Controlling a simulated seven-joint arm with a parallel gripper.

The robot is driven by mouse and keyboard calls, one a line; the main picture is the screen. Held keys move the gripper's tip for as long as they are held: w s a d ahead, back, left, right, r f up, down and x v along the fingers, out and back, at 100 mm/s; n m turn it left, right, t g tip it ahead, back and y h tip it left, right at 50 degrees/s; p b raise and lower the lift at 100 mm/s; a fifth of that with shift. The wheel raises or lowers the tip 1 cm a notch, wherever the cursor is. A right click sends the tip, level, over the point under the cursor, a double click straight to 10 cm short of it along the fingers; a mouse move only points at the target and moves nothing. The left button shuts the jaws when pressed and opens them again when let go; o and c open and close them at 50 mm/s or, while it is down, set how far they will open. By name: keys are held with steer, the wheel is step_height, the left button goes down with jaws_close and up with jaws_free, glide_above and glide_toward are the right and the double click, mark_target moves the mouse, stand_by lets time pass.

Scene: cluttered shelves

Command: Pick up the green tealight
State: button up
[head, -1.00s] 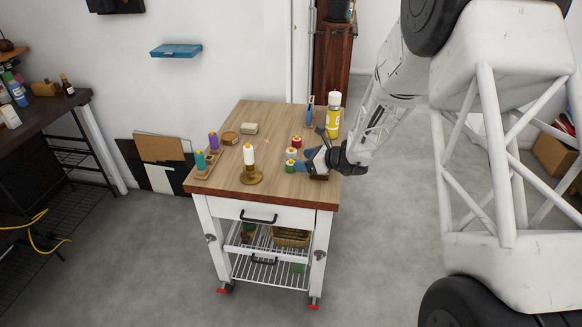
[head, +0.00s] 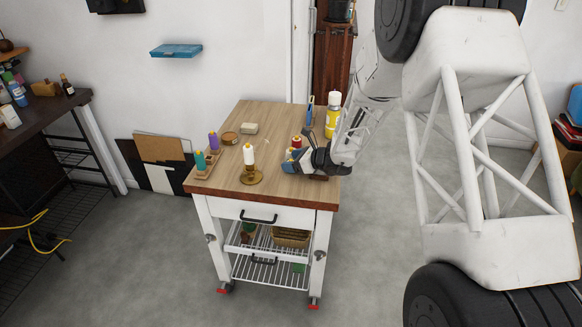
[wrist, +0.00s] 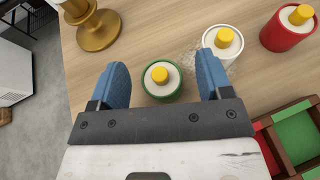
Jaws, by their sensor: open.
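The green tealight (wrist: 162,83) has a green cup, pale wax and a yellow tip. In the wrist view it stands upright on the wooden cart top between the two blue fingers of my gripper (wrist: 158,84). The fingers are apart, with a gap showing on each side of the tealight. In the head view my gripper (head: 290,167) is low over the cart's right front part, and it hides the green tealight there.
A white tealight (wrist: 222,44) stands close by the right finger, with a red one (wrist: 288,28) beyond. A brass candle holder (wrist: 98,28) is at upper left. A red and green compartmented box (wrist: 290,138) lies at right. A yellow bottle (head: 333,115) stands behind my gripper.

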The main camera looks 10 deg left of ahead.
stand_by(0.3)
steer(key=c, duration=1)
steer(key=shift+r, duration=0.1)
steer(key=shift+r, duration=0.65)
step_height(320, 180, up, 2)
steer(key=s+d, duration=0.3)
steer(key=s, duration=0.4)
steer(key=s+d+r, duration=0.1)
steer(key=s+d, duration=0.2)
steer(key=s, duration=0.5)
steer(key=shift+r, duration=0.25)
